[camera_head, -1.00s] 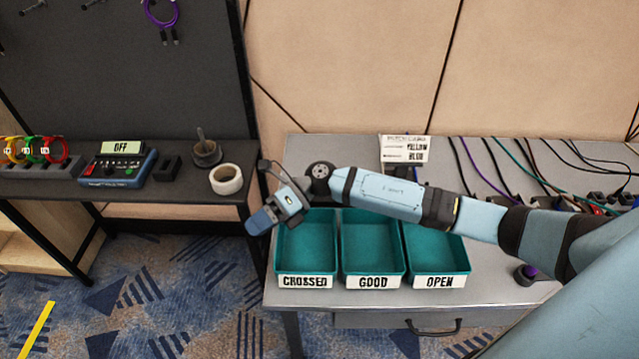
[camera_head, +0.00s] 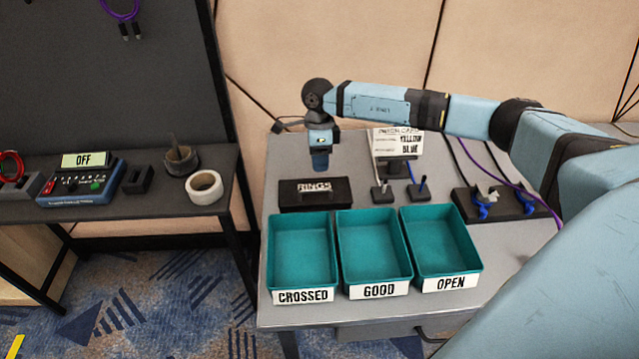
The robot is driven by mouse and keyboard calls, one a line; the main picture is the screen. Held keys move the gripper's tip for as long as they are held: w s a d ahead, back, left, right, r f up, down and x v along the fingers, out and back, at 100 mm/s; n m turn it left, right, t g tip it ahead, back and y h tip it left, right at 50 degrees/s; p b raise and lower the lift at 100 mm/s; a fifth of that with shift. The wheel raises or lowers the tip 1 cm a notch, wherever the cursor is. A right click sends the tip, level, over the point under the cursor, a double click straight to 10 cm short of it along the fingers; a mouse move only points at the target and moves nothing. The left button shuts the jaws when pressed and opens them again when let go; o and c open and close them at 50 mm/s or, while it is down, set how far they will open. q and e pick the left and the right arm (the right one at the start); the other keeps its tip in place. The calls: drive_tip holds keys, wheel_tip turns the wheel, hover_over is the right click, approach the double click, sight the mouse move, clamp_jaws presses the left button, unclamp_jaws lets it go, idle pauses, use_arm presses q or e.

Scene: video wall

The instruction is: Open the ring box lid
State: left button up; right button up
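The ring box (camera_head: 289,194) is a black box with a white label reading RINGS. It lies on the grey table behind the teal trays, and its lid looks closed. My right gripper (camera_head: 320,165) points down just above and behind the box, near the middle of its back edge. I see no clear contact between them. The fingers are small and seen from above, so their opening cannot be made out. My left gripper is not in view.
Three teal trays labelled CROSSED (camera_head: 303,250), GOOD (camera_head: 375,245) and OPEN (camera_head: 440,238) stand in front. A white card (camera_head: 397,141) and small stands (camera_head: 382,192) are right of the box. A black rack (camera_head: 503,203) with cables stands farther right. A side table (camera_head: 95,210) is at left.

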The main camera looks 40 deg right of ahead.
hover_over(320, 184)
drive_tip(key=s+a, duration=0.3)
drive_tip(key=s, duration=0.1)
wheel_tip(320, 184, down, 8)
drive_tip(key=shift+s+a+r, duration=0.1)
drive_tip(key=shift+s+r, duration=0.05)
drive_tip(key=shift+r, duration=0.05)
clamp_jaws()
